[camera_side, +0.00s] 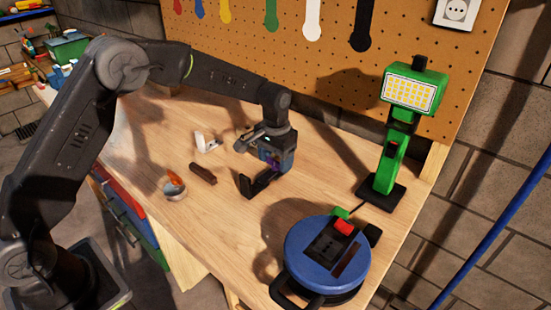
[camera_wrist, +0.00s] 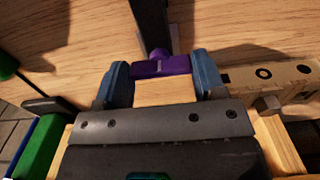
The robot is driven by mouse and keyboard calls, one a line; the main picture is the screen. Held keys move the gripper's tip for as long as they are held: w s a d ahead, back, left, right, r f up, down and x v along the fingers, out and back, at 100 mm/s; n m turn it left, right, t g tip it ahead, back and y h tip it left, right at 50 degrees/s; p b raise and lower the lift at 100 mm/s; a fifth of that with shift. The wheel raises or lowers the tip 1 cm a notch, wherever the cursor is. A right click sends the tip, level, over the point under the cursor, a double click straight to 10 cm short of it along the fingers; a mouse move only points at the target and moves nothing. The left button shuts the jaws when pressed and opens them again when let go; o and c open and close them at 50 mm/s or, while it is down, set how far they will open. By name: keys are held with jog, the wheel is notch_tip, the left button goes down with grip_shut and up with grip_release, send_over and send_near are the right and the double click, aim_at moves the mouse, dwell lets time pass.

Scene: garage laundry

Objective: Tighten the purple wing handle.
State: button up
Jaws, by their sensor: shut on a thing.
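The purple wing handle (camera_wrist: 163,65) shows in the wrist view between the two blue fingertips of my gripper (camera_wrist: 163,76). The fingertips are shut on it, one at each end. A dark upright part (camera_wrist: 152,22) stands just beyond the handle. In the side view my gripper (camera_side: 277,163) is low over the middle of the workbench, at a black L-shaped piece (camera_side: 262,182). There the handle is mostly hidden by the gripper, and only a hint of purple shows. How far the handle is turned cannot be told.
A green work lamp (camera_side: 388,160) stands to the right on the workbench (camera_side: 225,225). A blue cable reel (camera_side: 305,245) is at the front right. A brown block (camera_side: 203,173), a white piece (camera_side: 207,142) and a small ring-shaped item (camera_side: 174,190) lie to the left. A pegboard (camera_side: 340,75) rises behind.

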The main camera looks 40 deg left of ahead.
aim_at(275, 161)
jog(key=shift+c, duration=0.4)
jog(key=shift+m, duration=2.8)
jog(key=o, duration=0.9)
jog(key=shift+r, duration=0.1)
notch_tip(275, 161, up, 14)
jog(key=shift+f, duration=0.15)
